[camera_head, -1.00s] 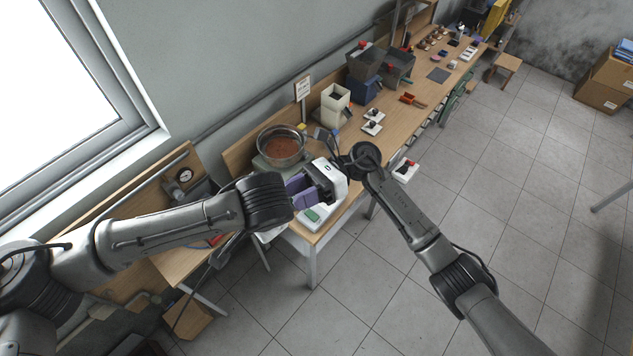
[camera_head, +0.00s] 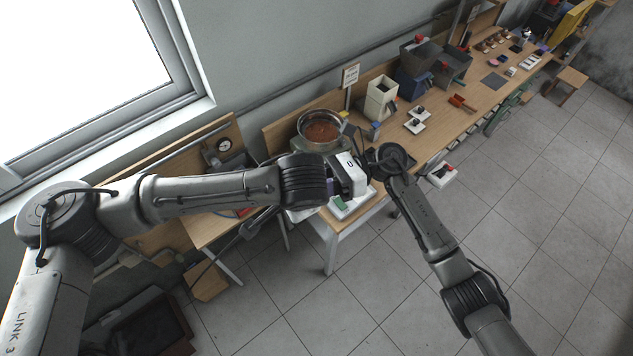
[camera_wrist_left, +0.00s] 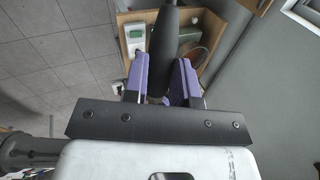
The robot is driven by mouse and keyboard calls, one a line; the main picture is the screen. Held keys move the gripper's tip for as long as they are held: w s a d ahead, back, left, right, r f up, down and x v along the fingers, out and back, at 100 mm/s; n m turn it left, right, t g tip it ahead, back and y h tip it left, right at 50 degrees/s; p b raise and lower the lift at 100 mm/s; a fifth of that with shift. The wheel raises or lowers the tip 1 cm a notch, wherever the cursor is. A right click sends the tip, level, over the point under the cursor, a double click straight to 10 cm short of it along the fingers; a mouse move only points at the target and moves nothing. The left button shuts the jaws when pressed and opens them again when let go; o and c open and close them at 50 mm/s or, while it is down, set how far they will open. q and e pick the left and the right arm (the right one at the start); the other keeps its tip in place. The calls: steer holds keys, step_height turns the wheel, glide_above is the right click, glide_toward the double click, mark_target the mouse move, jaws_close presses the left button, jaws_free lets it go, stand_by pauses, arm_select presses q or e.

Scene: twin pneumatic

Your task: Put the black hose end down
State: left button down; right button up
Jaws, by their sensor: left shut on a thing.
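The black hose end (camera_wrist_left: 166,40) is a dark tapered cylinder in the left wrist view. It stands between the two purple fingers of my left gripper (camera_wrist_left: 163,75), which is shut on it. In the head view the left gripper (camera_head: 331,193) is beside the near end of the long workbench. Its white housing shows there, but its purple fingers are mostly covered by my arm's black joint, and the hose end cannot be made out. My right arm ends in a round black joint close to the white housing; its gripper is hidden.
A metal bowl of reddish-brown contents (camera_head: 321,127) stands at the near end of the long workbench (camera_head: 460,118). Bins (camera_head: 381,97) and small parts lie farther along it. A side bench with a pressure gauge (camera_head: 224,145) is at left.

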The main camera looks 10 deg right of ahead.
arm_select(q)
steer(key=shift+w+a, duration=0.1)
steer(key=shift+w, duration=0.05)
arm_select(e)
steer(key=shift+s+r, duration=0.1)
jaws_close()
arm_select(q)
steer(key=c, duration=1.1)
jaws_free()
steer(key=shift+o, duration=1.3)
steer(key=shift+r, duration=0.1)
